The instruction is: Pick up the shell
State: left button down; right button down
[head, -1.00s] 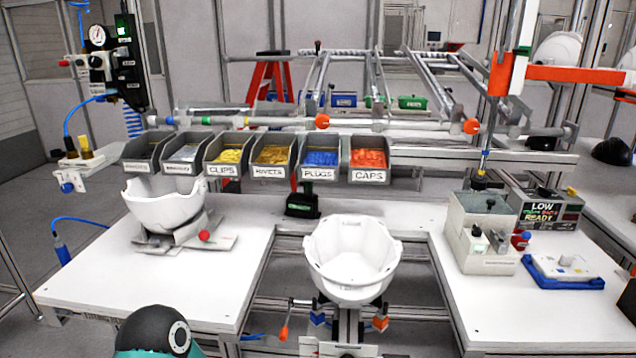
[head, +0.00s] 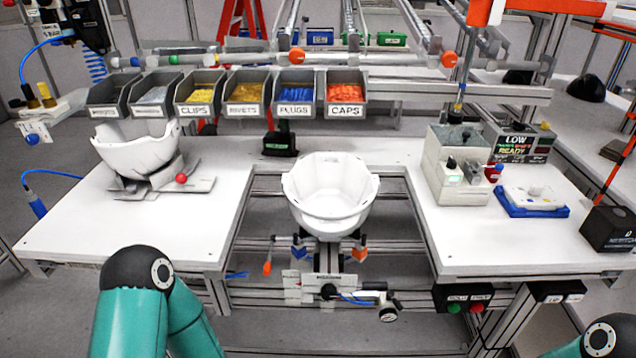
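A white helmet shell (head: 330,192) sits open side up on a fixture in the gap at the middle of the workbench. A second white shell (head: 138,148) rests tilted on a grey stand (head: 160,188) on the left bench top. My teal arm links show at the lower left and at the lower right corner. Neither gripper shows in the head view, so I cannot see whether they hold anything.
Labelled bins of clips (head: 201,92), plugs (head: 295,92) and caps (head: 345,92) line the back of the bench. A grey tester box (head: 455,168) and a blue-based pad (head: 532,200) stand on the right. The front bench tops (head: 130,235) are mostly clear.

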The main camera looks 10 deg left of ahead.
aim_at(330, 193)
jog(key=z, duration=0.8)
jog(key=i, duration=0.15)
jog(key=u, duration=3.15)
jog(key=k, duration=1.25)
jog(key=z, duration=0.6)
jog(key=i, duration=0.95)
jog(key=z, duration=0.4)
